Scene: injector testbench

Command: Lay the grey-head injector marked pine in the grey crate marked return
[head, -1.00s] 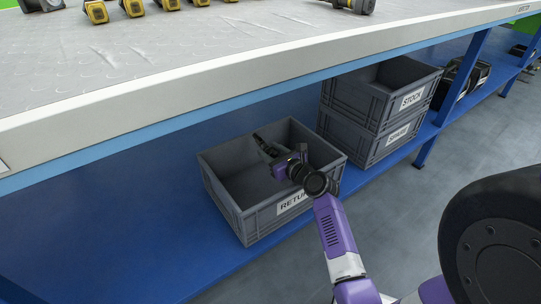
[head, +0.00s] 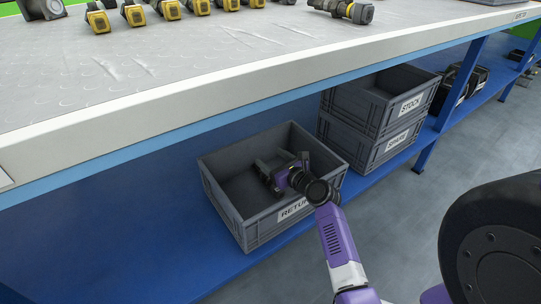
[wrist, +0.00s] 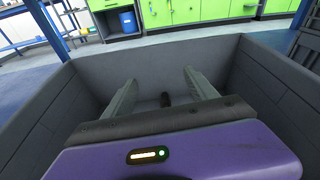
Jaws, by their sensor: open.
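The grey crate marked RETURN (head: 225,208) stands on the blue lower shelf, and its walls surround my gripper in the wrist view (wrist: 262,85). My gripper (head: 279,162) is inside the crate's opening, its fingers open and apart in the wrist view (wrist: 162,92). In the head view my gripper and wrist hide part of the crate floor.
Two stacked grey crates, STOCK (head: 365,106) above SPARE (head: 372,150), stand right of the return crate. The bench top (head: 190,75) overhangs the shelf. Several yellow-headed injectors (head: 134,14) and another injector (head: 345,10) lie on it. The blue shelf to the left is clear.

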